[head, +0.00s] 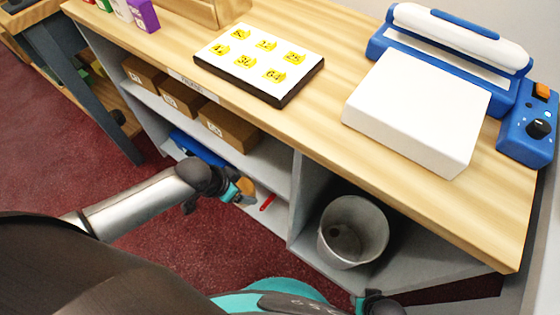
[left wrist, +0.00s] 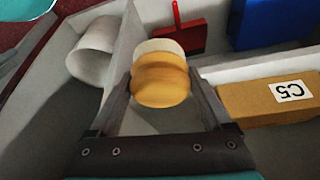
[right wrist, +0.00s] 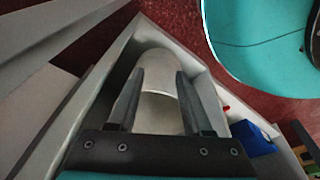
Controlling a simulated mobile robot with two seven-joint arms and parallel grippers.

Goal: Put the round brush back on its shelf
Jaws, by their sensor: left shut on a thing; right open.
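The round brush (left wrist: 160,80) has a tan wooden body and a pale bristle end. My left gripper (left wrist: 162,95) is shut on it, with one finger on each side. In the head view the brush (head: 246,187) is small and partly hidden by my left gripper (head: 240,190), in front of the low shelf bay. The low shelf (head: 278,210) holds a red dustpan-like thing (left wrist: 180,36) and a blue thing (head: 197,148). I cannot tell whether the brush touches the shelf. My right gripper (right wrist: 157,105) is open and empty, with a grey bin (right wrist: 158,75) beyond its fingers.
Above the low shelf, another shelf holds brown labelled boxes (head: 228,130). A grey divider (head: 300,195) separates this bay from the bin's bay (head: 353,232). The wooden counter (head: 320,120) above carries a card board (head: 258,62) and a blue-white machine (head: 425,105).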

